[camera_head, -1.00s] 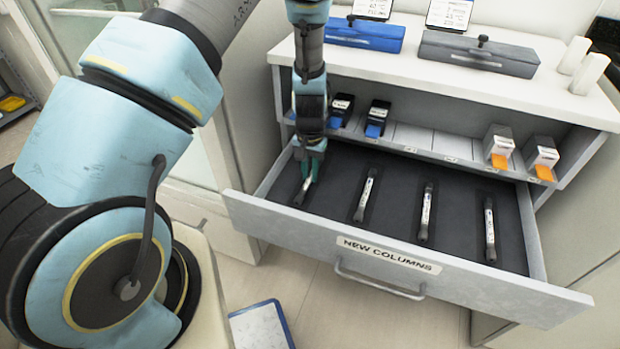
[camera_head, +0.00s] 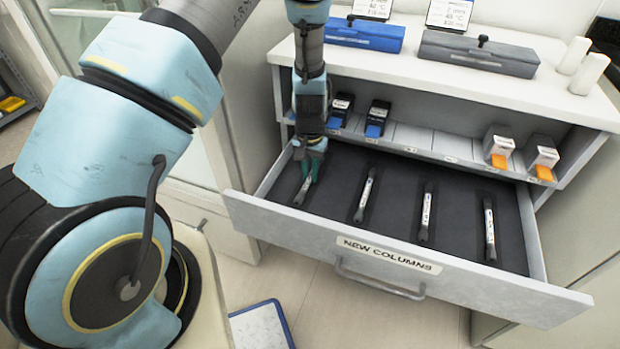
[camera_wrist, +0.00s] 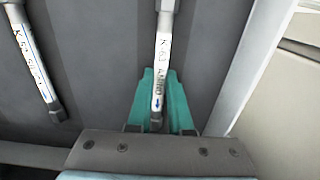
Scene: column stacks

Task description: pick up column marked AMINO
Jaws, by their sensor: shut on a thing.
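The column marked AMINO (camera_wrist: 160,70) is a thin rod with a white label and dark-lettered text, seen in the wrist view between my green fingertips. In the head view it is the leftmost column (camera_head: 302,189) in the open drawer (camera_head: 385,252) labelled NEW COLUMNS. My gripper (camera_head: 313,168) is at the far left of the drawer, shut on the AMINO column; it also shows in the wrist view (camera_wrist: 160,98). The gripper hides the column's upper part in the head view. I cannot tell whether the column is clear of the drawer floor.
Three other columns lie in the drawer: one nearest (camera_head: 365,195), one in the middle (camera_head: 426,212), one at right (camera_head: 489,229). Above is a shelf with boxes (camera_head: 376,118). Blue (camera_head: 363,35) and grey cases (camera_head: 478,53) stand on the counter top.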

